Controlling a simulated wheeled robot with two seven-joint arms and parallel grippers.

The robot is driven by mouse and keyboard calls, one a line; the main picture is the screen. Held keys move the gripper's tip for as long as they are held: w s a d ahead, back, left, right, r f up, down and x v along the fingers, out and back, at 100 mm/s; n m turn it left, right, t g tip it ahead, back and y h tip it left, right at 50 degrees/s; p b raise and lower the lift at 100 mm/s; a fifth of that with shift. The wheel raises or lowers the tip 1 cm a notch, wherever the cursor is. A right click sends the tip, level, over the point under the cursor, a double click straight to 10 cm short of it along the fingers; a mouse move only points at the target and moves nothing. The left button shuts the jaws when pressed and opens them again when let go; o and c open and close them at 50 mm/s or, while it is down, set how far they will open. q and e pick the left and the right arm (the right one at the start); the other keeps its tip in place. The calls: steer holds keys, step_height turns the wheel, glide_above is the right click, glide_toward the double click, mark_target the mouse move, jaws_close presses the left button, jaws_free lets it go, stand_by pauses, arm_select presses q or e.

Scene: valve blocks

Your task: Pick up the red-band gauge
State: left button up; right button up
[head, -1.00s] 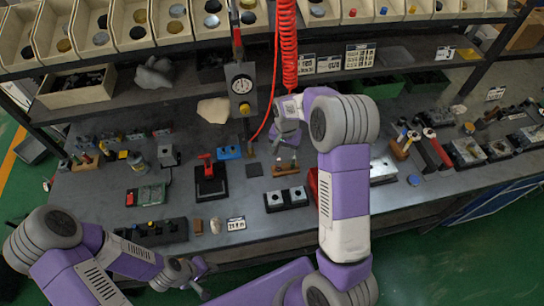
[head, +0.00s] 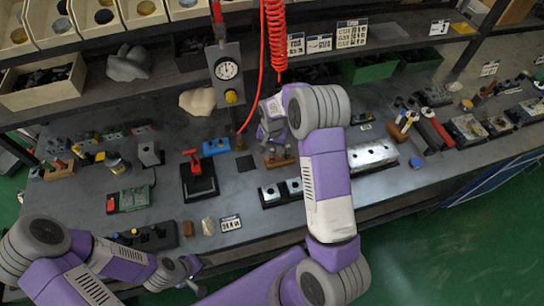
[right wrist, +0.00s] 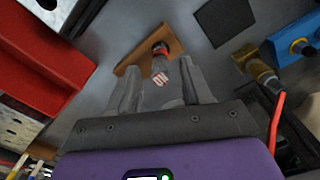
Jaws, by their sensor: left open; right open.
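The red-band gauge (right wrist: 160,62) shows in the right wrist view as a short grey cylinder with a red ring and a pale label. It is at a brown wooden block (right wrist: 150,48), which also shows in the head view (head: 280,160). My right gripper (right wrist: 162,88) is open, with its fingers on either side of the gauge. Whether they touch it I cannot tell. In the head view my right gripper (head: 273,137) is just above the block and hides most of the gauge. My left gripper (head: 188,272) is open and empty near the bench's front edge.
A red-handled clamp on a black base (head: 198,178) and a blue block (head: 216,146) stand left of the wooden block. A grey-and-black valve block (head: 281,192) lies in front of it. A red coiled hose (head: 276,40) hangs behind. A dark square pad (head: 245,163) lies close by.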

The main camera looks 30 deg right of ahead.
steer(key=shift+f, duration=0.9)
steer(key=shift+c, duration=0.2)
jaws_close()
